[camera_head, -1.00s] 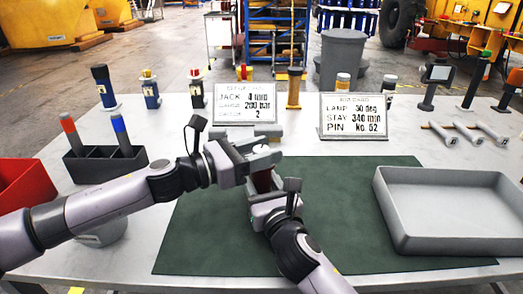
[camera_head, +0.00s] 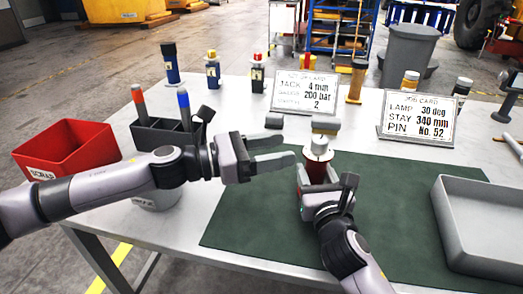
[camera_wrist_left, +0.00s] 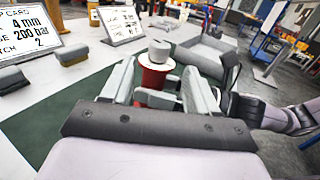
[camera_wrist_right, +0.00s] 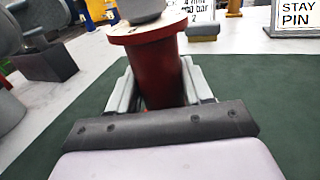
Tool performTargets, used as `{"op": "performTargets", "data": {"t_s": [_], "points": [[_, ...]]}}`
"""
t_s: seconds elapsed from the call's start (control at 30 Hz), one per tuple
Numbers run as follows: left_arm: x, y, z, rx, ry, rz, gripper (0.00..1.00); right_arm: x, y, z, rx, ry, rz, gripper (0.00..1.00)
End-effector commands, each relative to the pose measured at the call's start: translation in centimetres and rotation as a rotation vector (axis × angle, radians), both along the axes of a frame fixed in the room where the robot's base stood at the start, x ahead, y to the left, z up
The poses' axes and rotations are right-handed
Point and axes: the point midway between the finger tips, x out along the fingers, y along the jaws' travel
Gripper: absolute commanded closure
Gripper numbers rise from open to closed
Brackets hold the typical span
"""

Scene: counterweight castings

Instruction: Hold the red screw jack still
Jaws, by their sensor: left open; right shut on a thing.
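The red screw jack (camera_head: 318,167) stands upright on the green mat (camera_head: 385,205), with a pale flange and a grey top. My right gripper (camera_head: 317,189) is shut on its red body, low down; the right wrist view shows the body (camera_wrist_right: 158,75) between the fingers, below the flange. My left gripper (camera_head: 288,150) is open and empty at the left of the jack, its fingers pointing at the upper part. In the left wrist view the jack (camera_wrist_left: 155,76) shows in line with the gap between the open fingers, seemingly just beyond the tips. The jack's foot is hidden.
Two small grey blocks (camera_head: 274,120) (camera_head: 326,124) and two printed cards (camera_head: 305,92) (camera_head: 417,118) stand behind. A grey tray (camera_head: 480,262) is at the right. A red scrap bin (camera_head: 68,148) and a dark holder (camera_head: 165,134) with red and blue-tipped pieces are at the left.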

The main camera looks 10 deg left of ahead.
Motion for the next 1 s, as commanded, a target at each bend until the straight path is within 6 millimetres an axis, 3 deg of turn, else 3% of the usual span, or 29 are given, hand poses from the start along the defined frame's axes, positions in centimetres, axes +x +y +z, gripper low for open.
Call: {"op": "performTargets", "data": {"t_s": [0.2, 0.67, 0.7, 0.77, 1.0], "points": [[-1.0, 2.0, 0.0, -0.001, 0.002, 0.001, 0.41, 0.0, 0.0, -0.1, 0.0, 0.002, 0.001, 1.0], [-1.2, 2.3, 0.0, 0.0, 0.001, 0.0, 0.41, 0.0, 0.0, -0.1, 0.0, 0.002, 0.001, 1.0], [-1.2, 2.3, 0.0, 0.0, 0.001, 0.0, 0.41, 0.0, 0.0, -0.1, 0.0, 0.002, 0.001, 0.41], [-1.2, 2.3, 0.0, 0.0, 0.001, 0.0, 0.41, 0.0, 0.0, -0.1, 0.001, 0.001, 0.001, 0.21], [-1.2, 2.3, 0.0, 0.0, 0.001, 0.0, 0.41, 0.0, 0.0, 0.0, 0.001, 0.001, 0.0, 0.21]]}}
